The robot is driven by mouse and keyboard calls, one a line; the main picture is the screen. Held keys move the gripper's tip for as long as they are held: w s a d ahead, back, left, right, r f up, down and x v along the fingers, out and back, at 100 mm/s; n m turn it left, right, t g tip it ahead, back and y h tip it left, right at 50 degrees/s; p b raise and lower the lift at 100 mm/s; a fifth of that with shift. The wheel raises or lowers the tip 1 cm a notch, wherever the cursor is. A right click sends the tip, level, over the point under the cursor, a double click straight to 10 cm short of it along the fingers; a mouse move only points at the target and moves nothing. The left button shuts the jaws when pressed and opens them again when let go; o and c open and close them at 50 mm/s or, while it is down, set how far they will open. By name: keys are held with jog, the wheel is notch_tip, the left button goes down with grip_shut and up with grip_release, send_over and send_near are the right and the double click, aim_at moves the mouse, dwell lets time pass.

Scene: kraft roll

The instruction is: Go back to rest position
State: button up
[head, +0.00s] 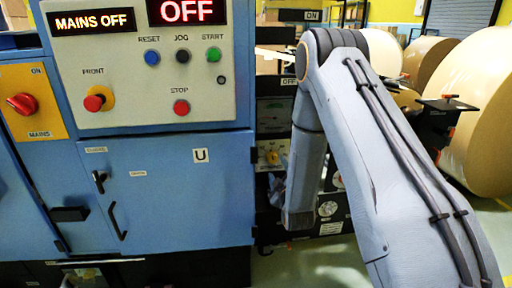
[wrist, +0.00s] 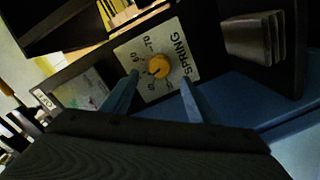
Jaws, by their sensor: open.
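My gripper (wrist: 160,97) is open and empty in the wrist view. Its two blue-grey fingers stand apart, with a yellow SPRING dial (wrist: 159,66) on a pale numbered plate showing between and beyond them. I cannot tell how far the fingertips are from the dial. In the head view my arm rises from the lower right, bends at the top and hangs down beside the blue cabinet (head: 180,200). The gripper is mostly hidden behind the arm there. The same dial appears small in the head view (head: 272,157).
The control panel (head: 140,60) reads MAINS OFF and OFF, with a red mains switch (head: 22,104) at left. Large kraft rolls (head: 485,110) stand at the right. A black bracket (head: 447,105) is close to my arm. Dark machine parts (wrist: 265,40) surround the dial.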

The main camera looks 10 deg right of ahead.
jog(key=s+r+m+g+p, duration=0.3)
jog(key=s+r+g, duration=0.2)
jog(key=s, duration=0.8)
jog(key=s+r+m+g+p, duration=0.4)
jog(key=s+r+g, duration=0.2)
jog(key=s, duration=0.8)
jog(key=s+r+m+g+p, duration=0.3)
jog(key=s+r+g, duration=0.3)
jog(key=s, duration=0.8)
jog(key=shift+s+r+m+p, duration=0.2)
jog(key=shift+r+m+p, duration=0.15)
jog(key=shift+m, duration=0.35)
